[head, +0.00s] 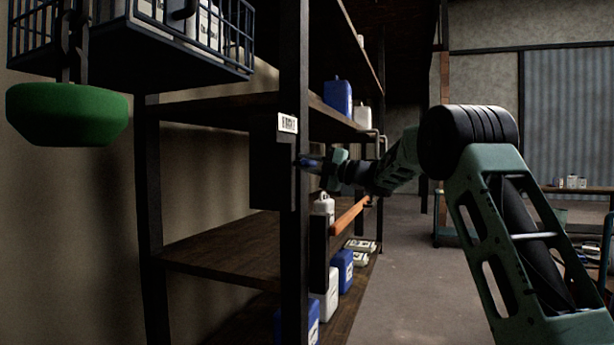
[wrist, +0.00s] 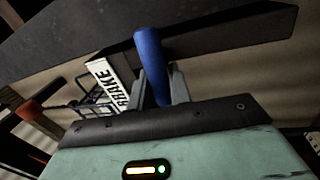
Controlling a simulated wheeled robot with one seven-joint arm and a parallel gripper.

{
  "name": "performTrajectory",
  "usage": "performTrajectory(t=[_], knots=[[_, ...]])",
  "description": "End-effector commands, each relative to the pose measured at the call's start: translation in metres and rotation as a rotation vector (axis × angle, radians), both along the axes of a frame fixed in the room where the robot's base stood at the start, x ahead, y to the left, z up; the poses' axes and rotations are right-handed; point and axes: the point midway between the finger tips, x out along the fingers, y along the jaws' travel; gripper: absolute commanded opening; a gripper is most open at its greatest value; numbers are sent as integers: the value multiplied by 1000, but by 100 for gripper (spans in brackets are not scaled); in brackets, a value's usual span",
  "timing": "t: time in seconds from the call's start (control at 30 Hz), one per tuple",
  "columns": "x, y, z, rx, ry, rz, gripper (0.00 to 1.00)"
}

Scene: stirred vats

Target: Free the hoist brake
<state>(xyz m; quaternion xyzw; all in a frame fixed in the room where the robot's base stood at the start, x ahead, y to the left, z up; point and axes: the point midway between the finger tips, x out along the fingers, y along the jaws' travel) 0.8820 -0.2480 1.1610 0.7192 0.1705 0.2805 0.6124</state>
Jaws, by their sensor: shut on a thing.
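The hoist brake is a dark box (head: 272,175) on the shelf post, with a white label (head: 288,123) above it. In the wrist view the label (wrist: 108,85) reads "BRAKE". A blue lever handle (wrist: 152,65) sticks out from the dark box, and my gripper (wrist: 160,88) is shut on it, one finger on each side. In the head view my gripper (head: 318,163) reaches the box from the right, and only a little blue shows at its tips. The lever's pivot is hidden.
A blue wire basket (head: 200,60) with white containers hangs at upper left, with a green block (head: 66,114) near it. Shelves (head: 225,248) hold blue and white jugs. An orange bar (head: 349,215) lies below my gripper.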

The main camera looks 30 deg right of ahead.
Motion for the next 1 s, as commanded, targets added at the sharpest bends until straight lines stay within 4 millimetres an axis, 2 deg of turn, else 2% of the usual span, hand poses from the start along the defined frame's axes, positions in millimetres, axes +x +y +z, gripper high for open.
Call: performTrajectory(t=[0.03,0.77,0.8,0.87,1.0], knots=[[0,0,-6,-19,-11,0,0],[0,0,-4,-88,-63,0,0],[0,-1,-4,-88,-63,0,23],[0,-1,-4,-88,-63,0,39],[0,0,-3,-87,-64,0,39]])
